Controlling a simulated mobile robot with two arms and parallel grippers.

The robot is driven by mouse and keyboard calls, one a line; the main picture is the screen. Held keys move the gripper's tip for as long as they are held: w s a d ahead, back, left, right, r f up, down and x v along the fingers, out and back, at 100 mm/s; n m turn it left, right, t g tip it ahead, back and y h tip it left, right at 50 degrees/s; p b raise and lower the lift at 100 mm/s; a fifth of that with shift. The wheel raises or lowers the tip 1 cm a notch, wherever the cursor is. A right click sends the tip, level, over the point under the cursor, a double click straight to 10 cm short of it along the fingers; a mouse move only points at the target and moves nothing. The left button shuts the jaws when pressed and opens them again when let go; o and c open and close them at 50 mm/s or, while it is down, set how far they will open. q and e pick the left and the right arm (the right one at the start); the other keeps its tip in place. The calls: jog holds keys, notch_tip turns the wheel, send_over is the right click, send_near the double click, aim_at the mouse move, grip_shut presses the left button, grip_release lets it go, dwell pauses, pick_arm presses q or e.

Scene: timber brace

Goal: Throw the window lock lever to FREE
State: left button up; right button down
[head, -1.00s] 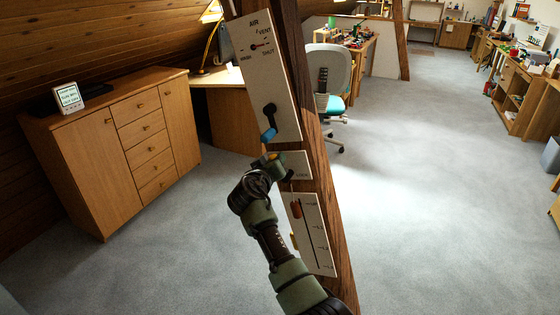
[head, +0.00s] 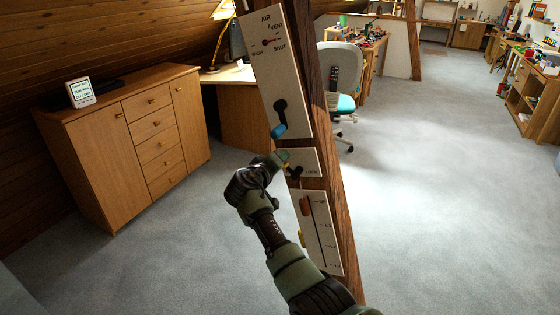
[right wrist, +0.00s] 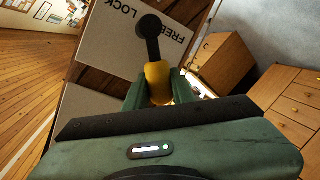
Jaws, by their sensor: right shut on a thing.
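The window lock lever (right wrist: 151,38) has a black arm and pivot and a yellow grip (right wrist: 158,82). It sits on a small white plate (right wrist: 110,42) marked FREE and LOCK. In the right wrist view, the black arm runs from its pivot down to the grip, and the word FREE lies just right of it. My right gripper (right wrist: 158,92) is shut on the yellow grip, with a green finger on each side. In the head view my right gripper (head: 277,161) reaches the small plate (head: 309,160) from the left. My left gripper is not in view.
A wooden cabinet (head: 130,140) stands left. Open carpet (head: 430,190) lies right.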

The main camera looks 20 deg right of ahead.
jog(key=shift+f, duration=0.2)
jog(key=c, duration=1.5)
grip_release()
jog(key=shift+o, duration=0.2)
jog(key=shift+r, duration=0.1)
jog(key=shift+a, duration=0.1)
jog(key=v, duration=0.7)
jog(key=shift+s+a+b, duration=0.25)
jog(key=shift+s+b, duration=0.05)
jog(key=shift+b, duration=0.1)
